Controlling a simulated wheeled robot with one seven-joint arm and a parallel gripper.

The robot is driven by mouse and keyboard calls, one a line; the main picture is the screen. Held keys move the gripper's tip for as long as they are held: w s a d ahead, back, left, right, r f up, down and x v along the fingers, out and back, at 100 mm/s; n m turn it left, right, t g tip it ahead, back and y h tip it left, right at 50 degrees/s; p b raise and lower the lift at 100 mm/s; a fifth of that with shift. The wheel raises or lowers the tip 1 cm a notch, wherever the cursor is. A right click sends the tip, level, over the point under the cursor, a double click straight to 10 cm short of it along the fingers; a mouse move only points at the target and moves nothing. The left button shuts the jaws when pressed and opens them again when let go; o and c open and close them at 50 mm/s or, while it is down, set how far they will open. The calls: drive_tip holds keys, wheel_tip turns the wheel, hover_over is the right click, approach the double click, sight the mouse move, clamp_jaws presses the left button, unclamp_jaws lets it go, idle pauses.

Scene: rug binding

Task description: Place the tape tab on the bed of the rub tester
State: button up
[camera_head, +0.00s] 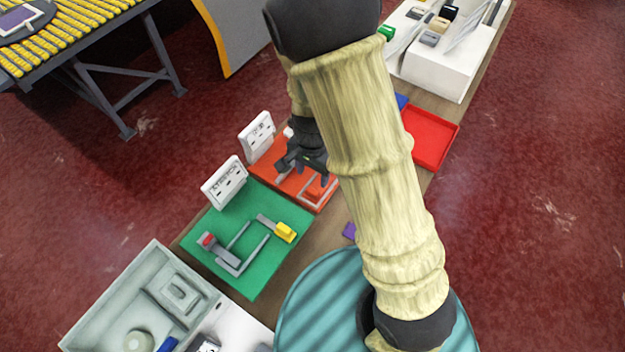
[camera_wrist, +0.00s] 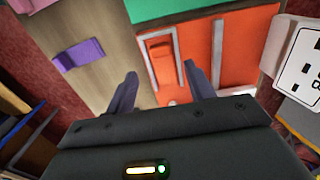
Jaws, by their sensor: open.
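An orange-red board (camera_head: 318,203) carries a grey frame and stands in front of a white sign (camera_head: 257,131) with a short, hard-to-read word; it looks like the rub tester. In the wrist view the board (camera_wrist: 208,40) shows a reddish block inside the frame (camera_wrist: 176,45). My gripper (camera_head: 305,163) hangs over this board, open, with nothing seen between its fingers (camera_wrist: 160,75). A small purple piece (camera_head: 349,231) lies on the brown table right of the boards; it may be the tape tab. The wrist view shows a folded purple strip (camera_wrist: 80,54) on the wood, apart from the fingers. My arm hides part of the board.
A green board (camera_head: 262,273) with a grey stretch fixture, yellow block and "STRETCH" sign (camera_head: 224,182) adjoins the orange-red one. A grey compartment tray (camera_head: 155,250) stands at lower left. A red tray (camera_head: 446,133) and white stand (camera_head: 440,70) are at upper right.

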wheel_tip(320, 180, up, 4)
drive_tip(key=shift+r, duration=0.15)
idle(0.6)
drive_tip(key=s+d+r+n+t, duration=0.2)
drive_tip(key=s+d+r+n, duration=0.4)
drive_tip(key=d, duration=0.5)
wheel_tip(320, 180, up, 3)
drive_tip(key=shift+d+f+n+t, duration=0.15)
drive_tip(key=shift+d+n+t, duration=0.2)
drive_tip(key=shift+n, duration=0.45)
drive_tip(key=shift+s, duration=0.1)
